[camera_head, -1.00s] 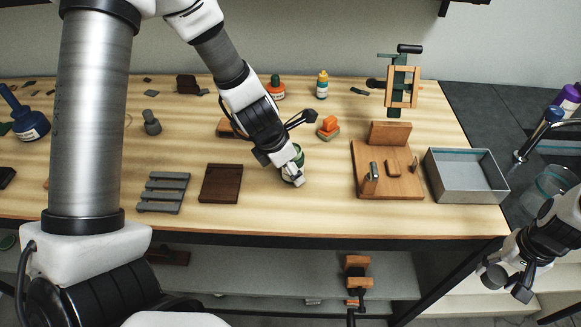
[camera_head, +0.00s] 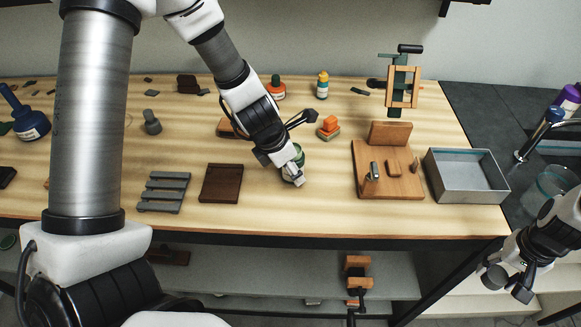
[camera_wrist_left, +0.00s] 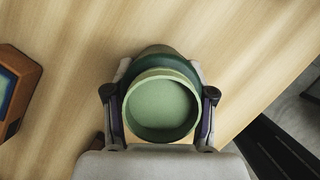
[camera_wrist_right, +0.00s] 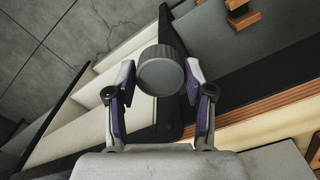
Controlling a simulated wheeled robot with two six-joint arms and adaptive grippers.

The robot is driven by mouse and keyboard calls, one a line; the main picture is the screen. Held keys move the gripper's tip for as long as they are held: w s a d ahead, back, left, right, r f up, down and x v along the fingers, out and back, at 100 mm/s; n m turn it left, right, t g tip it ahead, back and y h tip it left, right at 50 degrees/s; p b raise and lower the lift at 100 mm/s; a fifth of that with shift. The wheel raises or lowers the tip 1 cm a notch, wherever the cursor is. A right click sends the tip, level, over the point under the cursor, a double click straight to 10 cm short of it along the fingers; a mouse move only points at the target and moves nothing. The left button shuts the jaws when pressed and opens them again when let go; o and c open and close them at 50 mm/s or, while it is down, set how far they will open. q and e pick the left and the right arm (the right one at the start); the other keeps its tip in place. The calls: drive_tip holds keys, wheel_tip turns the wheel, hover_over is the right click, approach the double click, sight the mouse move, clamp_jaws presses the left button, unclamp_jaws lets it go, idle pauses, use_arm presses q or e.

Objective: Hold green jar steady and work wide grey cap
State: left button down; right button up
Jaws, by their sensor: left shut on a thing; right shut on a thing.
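The green jar (camera_wrist_left: 162,108) stands on the table without a lid, its round mouth open and its pale green inside looking empty. My left gripper (camera_head: 294,174) is shut around its sides; in the head view only a bit of the jar's green rim (camera_head: 299,150) shows behind the fingers. The wide grey cap (camera_wrist_right: 160,72) is between the fingers of my right gripper (camera_wrist_right: 160,90), seen in the right wrist view. My right gripper is also in the head view (camera_head: 508,280), off the table's front right corner, apart from the jar.
A dark brown board (camera_head: 221,183) and a grey slatted rack (camera_head: 163,192) lie left of the jar. A wooden fixture (camera_head: 388,180) and a grey metal tray (camera_head: 466,176) stand to the right. An orange-topped block (camera_head: 329,127) sits behind the jar. The table near the jar's front is clear.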

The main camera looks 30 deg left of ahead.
use_arm(q)
drive_tip(key=shift+f, duration=0.1)
drive_tip(key=shift+c, duration=1.5)
unclamp_jaws()
